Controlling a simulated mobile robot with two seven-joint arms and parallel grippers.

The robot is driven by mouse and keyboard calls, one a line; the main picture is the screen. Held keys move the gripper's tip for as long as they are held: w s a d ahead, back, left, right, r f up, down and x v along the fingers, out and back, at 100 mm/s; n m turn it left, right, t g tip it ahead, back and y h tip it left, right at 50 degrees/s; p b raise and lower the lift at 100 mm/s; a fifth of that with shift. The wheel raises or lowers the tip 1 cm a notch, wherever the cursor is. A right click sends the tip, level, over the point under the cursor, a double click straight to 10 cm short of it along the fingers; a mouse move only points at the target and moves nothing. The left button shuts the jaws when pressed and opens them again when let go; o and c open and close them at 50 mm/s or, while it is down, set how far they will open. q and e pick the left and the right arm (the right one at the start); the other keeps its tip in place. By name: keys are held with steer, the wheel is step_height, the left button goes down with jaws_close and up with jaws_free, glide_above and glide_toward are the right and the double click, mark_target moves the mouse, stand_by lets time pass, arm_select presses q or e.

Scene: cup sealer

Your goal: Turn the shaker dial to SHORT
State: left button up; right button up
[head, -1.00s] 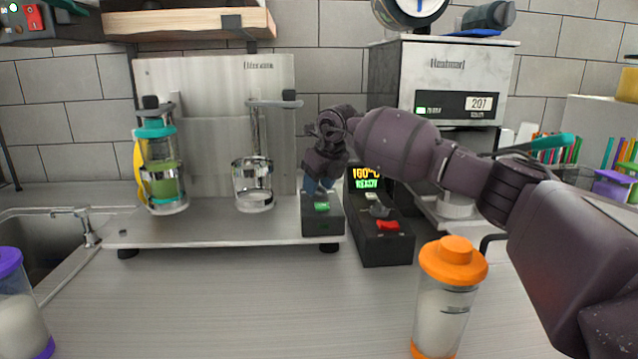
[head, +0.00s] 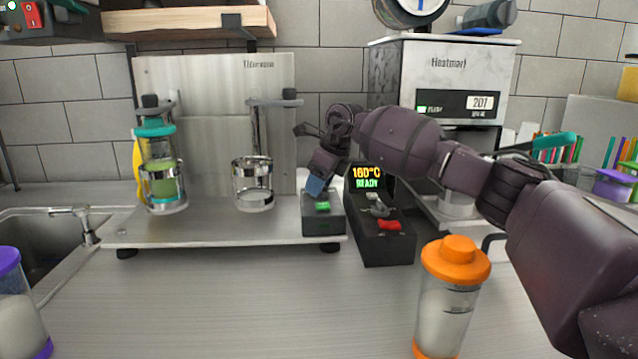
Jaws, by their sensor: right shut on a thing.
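The shaker (head: 220,228) is a metal machine with a wide base plate, standing left of centre. Its small dark control box (head: 323,226) with a green button (head: 322,207) sits at the right end of the base. My right gripper (head: 315,187) points down at the back of the box's top, behind the green button. It is shut on the shaker dial, which its blue-tipped fingers hide, so the dial's setting cannot be read. My left gripper is not in view.
A black sealer control box (head: 383,250) with a lit display and red button stands close to the right. An orange-capped shaker cup (head: 445,305) stands in front. A purple-capped cup (head: 15,310) is at front left. The front middle counter is clear.

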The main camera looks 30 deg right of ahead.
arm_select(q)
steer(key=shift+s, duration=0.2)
arm_select(e)
steer(key=o, duration=0.9)
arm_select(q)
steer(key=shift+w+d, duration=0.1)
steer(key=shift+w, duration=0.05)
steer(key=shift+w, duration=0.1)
